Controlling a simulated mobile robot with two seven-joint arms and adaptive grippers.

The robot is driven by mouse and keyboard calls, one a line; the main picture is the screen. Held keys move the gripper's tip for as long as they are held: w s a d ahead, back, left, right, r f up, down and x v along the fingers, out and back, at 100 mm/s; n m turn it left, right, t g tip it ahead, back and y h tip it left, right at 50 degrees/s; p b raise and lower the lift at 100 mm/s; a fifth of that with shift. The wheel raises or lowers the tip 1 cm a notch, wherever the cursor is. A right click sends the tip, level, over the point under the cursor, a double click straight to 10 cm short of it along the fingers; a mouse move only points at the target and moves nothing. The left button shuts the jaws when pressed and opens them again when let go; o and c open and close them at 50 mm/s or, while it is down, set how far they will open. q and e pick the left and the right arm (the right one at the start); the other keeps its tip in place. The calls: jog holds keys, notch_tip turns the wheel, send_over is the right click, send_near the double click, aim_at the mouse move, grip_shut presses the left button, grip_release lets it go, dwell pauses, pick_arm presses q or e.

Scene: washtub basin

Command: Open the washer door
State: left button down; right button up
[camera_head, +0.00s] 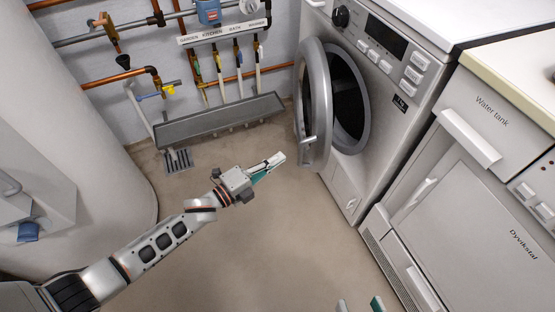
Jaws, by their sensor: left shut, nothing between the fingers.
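The washer (395,95) stands at the upper right, with a dial, a dark display and buttons on its front. Its round grey door (318,75) is swung out to the left, well away from the dark drum opening (349,105). A small handle (308,140) sits low on the door's rim. My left gripper (276,160) is shut and empty, to the left of and below the handle, apart from the door. My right gripper (360,304) shows only as two spread fingertips at the bottom edge, with nothing seen between them.
A second white appliance labelled "Water tank" (492,110) stands to the right of the washer. Pipes and a grey trough (220,120) line the back wall, with a floor drain (178,160) nearby. A large pale tank (75,150) stands at left. The middle floor is clear.

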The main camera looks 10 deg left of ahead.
dwell(0.8)
pick_arm(q)
jog(key=v, duration=1.2)
